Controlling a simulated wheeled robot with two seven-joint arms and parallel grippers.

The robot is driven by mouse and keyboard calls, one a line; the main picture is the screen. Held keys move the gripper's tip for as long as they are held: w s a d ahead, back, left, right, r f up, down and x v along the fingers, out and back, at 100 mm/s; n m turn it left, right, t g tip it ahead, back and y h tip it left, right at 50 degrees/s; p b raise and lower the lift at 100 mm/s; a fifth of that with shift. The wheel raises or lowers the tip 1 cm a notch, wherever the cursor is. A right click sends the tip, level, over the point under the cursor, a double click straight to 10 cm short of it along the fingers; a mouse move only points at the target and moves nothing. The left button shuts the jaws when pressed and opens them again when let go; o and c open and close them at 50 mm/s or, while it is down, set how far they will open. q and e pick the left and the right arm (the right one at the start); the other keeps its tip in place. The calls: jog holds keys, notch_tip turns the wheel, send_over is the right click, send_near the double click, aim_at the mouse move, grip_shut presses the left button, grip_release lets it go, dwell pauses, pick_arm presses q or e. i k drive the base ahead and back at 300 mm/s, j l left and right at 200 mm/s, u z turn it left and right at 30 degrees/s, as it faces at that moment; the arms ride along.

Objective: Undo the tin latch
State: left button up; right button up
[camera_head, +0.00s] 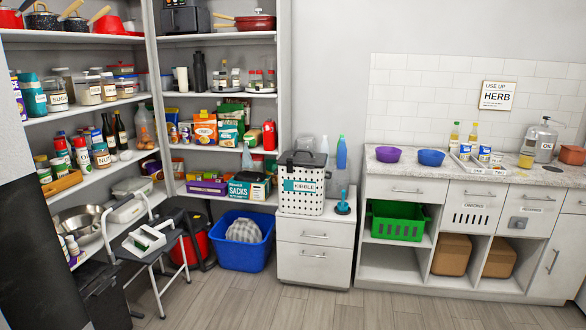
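A white dotted bin labelled KIBBLE (302,204), with a dark lid (303,159), stands on the low white drawer cabinet near the middle of the head view. It looks like the likeliest match for the tin. The lid appears to be down on it. A latch cannot be made out at this size. Neither my left nor my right gripper is in view.
A teal plunger-like item (343,203) stands beside the bin, with bottles behind. A blue tub (243,254) is on the floor left of the drawer cabinet (313,264). A step stool (163,253) stands further left. The floor in front of the cabinet is clear.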

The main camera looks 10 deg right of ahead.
aim_at(289, 161)
jog(key=i+l+z, duration=0.1)
jog(key=i, duration=0.45)
jog(key=i+l, duration=0.3)
jog(key=i, duration=0.3)
jog(key=i+l+u, duration=0.1)
jog(key=u, duration=0.55)
jog(key=i+l+u, duration=0.35)
jog(key=l+u, duration=0.15)
jog(key=l, duration=0.2)
jog(key=i+l+u, duration=0.1)
jog(key=l+u, duration=0.15)
jog(key=l, duration=0.15)
jog(key=i+l+u, duration=0.1)
jog(key=l+u, duration=0.15)
jog(key=l, duration=0.2)
jog(key=i+l, duration=0.1)
jog(key=l, duration=0.75)
jog(key=i+l, duration=0.15)
jog(key=l, duration=0.25)
